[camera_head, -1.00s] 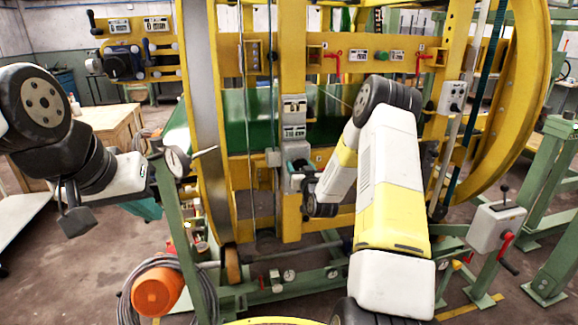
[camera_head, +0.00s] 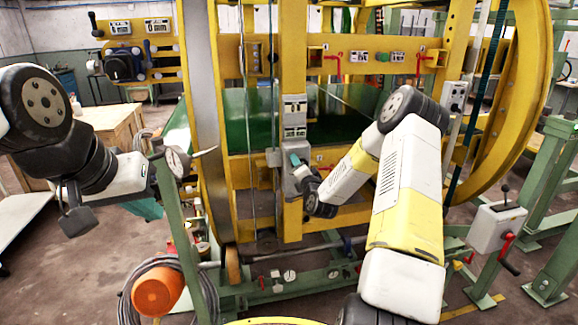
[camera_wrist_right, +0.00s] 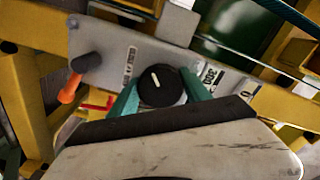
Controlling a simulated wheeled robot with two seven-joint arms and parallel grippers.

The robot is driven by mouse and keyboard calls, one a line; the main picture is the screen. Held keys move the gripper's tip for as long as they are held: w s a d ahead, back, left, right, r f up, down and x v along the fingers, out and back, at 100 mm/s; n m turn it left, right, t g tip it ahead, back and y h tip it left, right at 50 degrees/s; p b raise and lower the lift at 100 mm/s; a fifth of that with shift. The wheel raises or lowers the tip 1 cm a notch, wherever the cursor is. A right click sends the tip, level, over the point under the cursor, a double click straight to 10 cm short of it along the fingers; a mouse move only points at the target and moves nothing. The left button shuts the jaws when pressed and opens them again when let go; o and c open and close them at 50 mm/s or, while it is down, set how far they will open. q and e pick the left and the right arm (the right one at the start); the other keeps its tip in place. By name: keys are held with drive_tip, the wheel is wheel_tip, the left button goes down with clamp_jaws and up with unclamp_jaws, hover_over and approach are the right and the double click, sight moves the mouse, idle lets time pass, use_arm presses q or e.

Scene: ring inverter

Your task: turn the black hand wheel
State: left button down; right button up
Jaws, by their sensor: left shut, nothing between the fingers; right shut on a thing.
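The black hand wheel (camera_wrist_right: 160,87) is a small round black knob with a white mark, on a grey panel (camera_wrist_right: 130,50) in the right wrist view. My right gripper (camera_wrist_right: 161,92) has its teal fingers on both sides of the wheel and is shut on it. In the head view my right gripper (camera_head: 295,161) is at the grey box on the yellow upright, and the wheel is hidden there.
An orange-tipped black lever (camera_wrist_right: 78,75) sits beside the wheel on the same panel. The yellow ring frame (camera_head: 520,110) surrounds the work area. A grey crank box (camera_head: 497,227) stands at the right.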

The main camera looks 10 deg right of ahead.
drive_tip(key=m, duration=0.3)
drive_tip(key=shift+m, duration=0.4)
drive_tip(key=m, duration=0.4)
drive_tip(key=shift+m, duration=0.3)
drive_tip(key=m, duration=0.7)
drive_tip(key=shift+r, duration=0.1)
drive_tip(key=m, duration=0.4)
drive_tip(key=shift+d, duration=0.1)
drive_tip(key=m, duration=0.3)
drive_tip(key=shift+m, duration=0.3)
drive_tip(key=m, duration=0.4)
drive_tip(key=shift+d, duration=0.1)
drive_tip(key=shift+m, duration=1.8)
